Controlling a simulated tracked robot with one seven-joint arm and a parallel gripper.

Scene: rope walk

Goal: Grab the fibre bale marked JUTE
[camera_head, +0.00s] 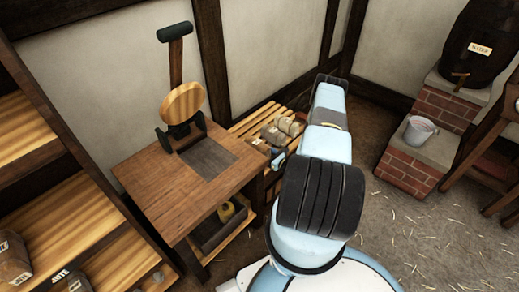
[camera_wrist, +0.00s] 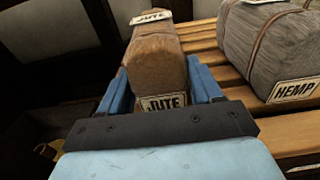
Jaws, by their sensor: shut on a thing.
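In the wrist view, a brown fibre bale (camera_wrist: 157,58) carries a JUTE label on its near face and another at its far end. My gripper (camera_wrist: 160,90) has one blue finger on each side of this bale and is shut on it. I cannot tell whether the bale is clear of the slats. A grey bale marked HEMP (camera_wrist: 268,45) lies to its right on the slatted wooden rack (camera_wrist: 205,62). In the head view, my gripper (camera_head: 278,158) is at the rack, partly hidden by my arm.
A wooden bench (camera_head: 160,185) with an upright tool stands left of the rack. Shelves (camera_head: 75,215) at the left hold more bales, one labelled JUTE (camera_head: 77,283). Brick steps (camera_head: 405,165) with a bucket (camera_head: 419,131) and a WATER barrel (camera_head: 480,65) stand right. Straw-strewn floor is open at lower right.

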